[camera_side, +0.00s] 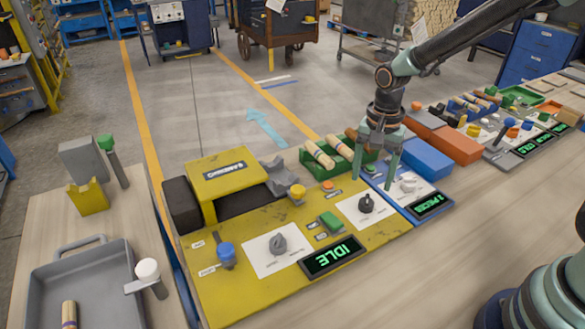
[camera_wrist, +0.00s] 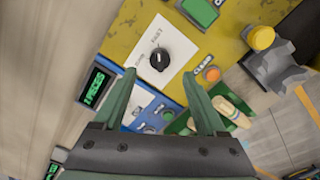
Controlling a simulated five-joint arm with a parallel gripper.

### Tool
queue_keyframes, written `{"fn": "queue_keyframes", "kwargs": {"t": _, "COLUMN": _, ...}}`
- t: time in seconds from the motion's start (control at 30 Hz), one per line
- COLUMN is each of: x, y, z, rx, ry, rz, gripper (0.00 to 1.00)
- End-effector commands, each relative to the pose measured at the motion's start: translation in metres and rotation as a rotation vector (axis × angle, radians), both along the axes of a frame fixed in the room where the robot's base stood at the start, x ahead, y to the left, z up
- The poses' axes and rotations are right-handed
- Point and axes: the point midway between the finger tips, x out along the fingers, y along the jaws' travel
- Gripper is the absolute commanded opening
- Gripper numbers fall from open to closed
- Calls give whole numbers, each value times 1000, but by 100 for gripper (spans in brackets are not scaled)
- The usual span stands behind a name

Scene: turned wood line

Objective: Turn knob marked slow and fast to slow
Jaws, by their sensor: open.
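The knob (camera_wrist: 159,58) is black and sits on a white plate (camera_wrist: 143,57) with FAST readable on it in the wrist view. The SLOW marking is not legible. In the side view the black knob (camera_side: 366,204) stands on the yellow panel's white plate (camera_side: 350,209). A small pale mark shows on the knob, but its exact setting is hard to tell. My gripper (camera_side: 376,180) is open, fingers pointing down, behind and slightly right of the knob in the side view. In the wrist view the knob lies beyond the gap between the fingertips (camera_wrist: 158,76), apart from both.
The yellow panel (camera_side: 225,298) carries a green button (camera_side: 331,221), a grey knob (camera_side: 278,243), a blue knob (camera_side: 226,254) and a display reading IDLE (camera_side: 331,256). A blue panel (camera_side: 405,205) adjoins it. A green tray (camera_side: 318,171) with wooden pieces stands behind.

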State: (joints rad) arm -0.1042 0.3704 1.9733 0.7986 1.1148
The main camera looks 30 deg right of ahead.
Motion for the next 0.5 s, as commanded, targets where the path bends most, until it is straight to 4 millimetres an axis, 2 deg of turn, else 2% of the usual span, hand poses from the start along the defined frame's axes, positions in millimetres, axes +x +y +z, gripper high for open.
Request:
{"fn": "queue_keyframes", "kwargs": {"t": 0.03, "x": -1, "y": 0, "z": -12, "rx": 0, "ry": 6, "rz": 0, "gripper": 74}}
{"fn": "queue_keyframes", "kwargs": {"t": 0.2, "x": -1, "y": 0, "z": -42, "rx": 0, "ry": 4, "rz": 1, "gripper": 74}}
{"fn": "queue_keyframes", "kwargs": {"t": 0.33, "x": -1, "y": 0, "z": -58, "rx": 0, "ry": 2, "rz": 1, "gripper": 74}}
{"fn": "queue_keyframes", "kwargs": {"t": 0.5, "x": 0, "y": 0, "z": -68, "rx": -1, "ry": 1, "rz": 1, "gripper": 74}}
